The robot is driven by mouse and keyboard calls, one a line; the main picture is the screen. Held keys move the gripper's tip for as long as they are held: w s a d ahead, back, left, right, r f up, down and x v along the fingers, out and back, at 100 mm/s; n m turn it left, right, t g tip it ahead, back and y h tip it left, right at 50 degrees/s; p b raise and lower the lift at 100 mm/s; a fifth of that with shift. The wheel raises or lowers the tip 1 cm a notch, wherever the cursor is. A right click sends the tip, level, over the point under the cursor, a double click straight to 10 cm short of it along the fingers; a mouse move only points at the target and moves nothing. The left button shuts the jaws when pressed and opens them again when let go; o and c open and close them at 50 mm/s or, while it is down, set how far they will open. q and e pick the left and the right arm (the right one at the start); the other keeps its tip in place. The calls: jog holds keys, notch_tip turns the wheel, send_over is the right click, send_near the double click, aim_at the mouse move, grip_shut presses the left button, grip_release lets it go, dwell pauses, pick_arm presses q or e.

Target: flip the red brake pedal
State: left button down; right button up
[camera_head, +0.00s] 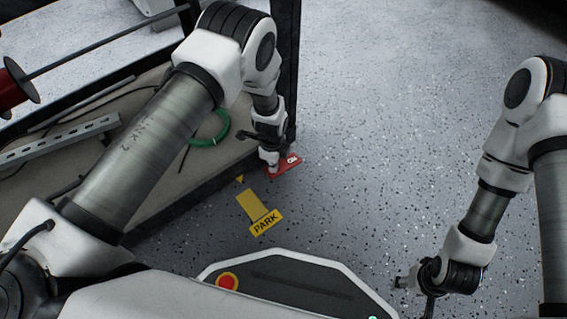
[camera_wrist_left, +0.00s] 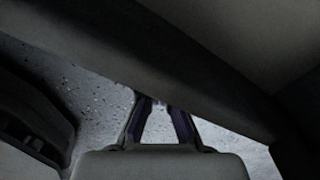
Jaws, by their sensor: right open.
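The red brake pedal (camera_head: 286,164), with a small white mark on it, sits low at the floor by the corner post of the rack in the head view. My left gripper (camera_head: 270,163) points down at its left end; whether it touches the pedal is unclear. In the left wrist view, the two dark fingers (camera_wrist_left: 160,108) lean towards each other with pale floor between them. A dark beam crosses by their tips, and the pedal cannot be made out there. My right gripper (camera_head: 408,285) is open and empty, over the floor at the lower right.
The rack's dark post (camera_head: 284,60) stands right behind my left wrist. A green cable coil (camera_head: 211,129) and a slotted metal rail (camera_head: 60,137) lie on its shelf. A yellow PARK sign (camera_head: 262,215) lies nearby. The speckled floor (camera_head: 400,130) is clear to the right.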

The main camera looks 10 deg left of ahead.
pick_arm(q)
jog(key=shift+f, duration=0.45)
notch_tip(320, 180, up, 7)
jog(key=p, duration=0.8)
jog(key=shift+r, duration=0.15)
jog(key=shift+s+f, duration=0.1)
jog(key=shift+f, duration=0.1)
